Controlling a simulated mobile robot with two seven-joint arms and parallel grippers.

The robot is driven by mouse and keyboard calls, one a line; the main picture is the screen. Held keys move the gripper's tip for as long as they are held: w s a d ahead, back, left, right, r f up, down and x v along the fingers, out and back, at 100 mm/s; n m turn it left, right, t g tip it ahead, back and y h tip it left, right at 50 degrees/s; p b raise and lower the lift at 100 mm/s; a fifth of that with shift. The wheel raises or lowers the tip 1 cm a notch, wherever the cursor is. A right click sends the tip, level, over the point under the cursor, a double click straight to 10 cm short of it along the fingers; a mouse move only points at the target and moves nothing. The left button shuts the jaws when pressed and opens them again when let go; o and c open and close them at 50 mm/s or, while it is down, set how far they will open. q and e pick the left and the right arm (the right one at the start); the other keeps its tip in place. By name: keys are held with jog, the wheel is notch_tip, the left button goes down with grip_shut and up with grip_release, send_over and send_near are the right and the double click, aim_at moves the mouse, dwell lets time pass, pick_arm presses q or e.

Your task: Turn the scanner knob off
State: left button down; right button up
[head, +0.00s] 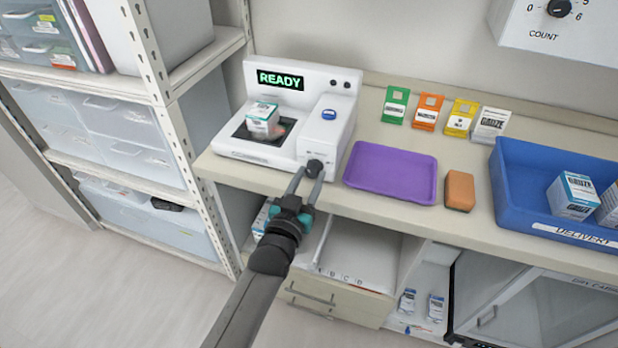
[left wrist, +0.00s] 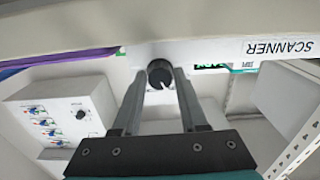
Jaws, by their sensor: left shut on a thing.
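The white scanner (head: 340,118) stands on the counter at the upper left of the head view. Its screen (head: 281,80) is lit and reads READY in green. The dark round scanner knob (head: 314,166) is on its front right corner. In the left wrist view the knob (left wrist: 160,73) shows a white pointer mark and sits between the fingertips. My left gripper (head: 307,178) reaches up from below and is shut on the knob; its fingers also show in the left wrist view (left wrist: 158,82). My right gripper is not in view.
A gauze box (head: 263,119) stands on the scanner's black plate, near a blue button (head: 329,114). A purple tray (head: 391,197) and an orange-brown block (head: 459,190) lie to the right. A blue delivery bin (head: 520,209) is farther right. A shelf rack (head: 152,60) stands at left.

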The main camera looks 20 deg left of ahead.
pick_arm(q)
jog(key=shift+n, duration=0.3)
jog(key=n+p, duration=0.2)
jog(key=n, duration=0.1)
jog(key=shift+n, duration=0.3)
jog(key=shift+n+p, duration=0.35)
jog(key=shift+n, duration=1.85)
jog(key=shift+c, duration=2.2)
grip_release()
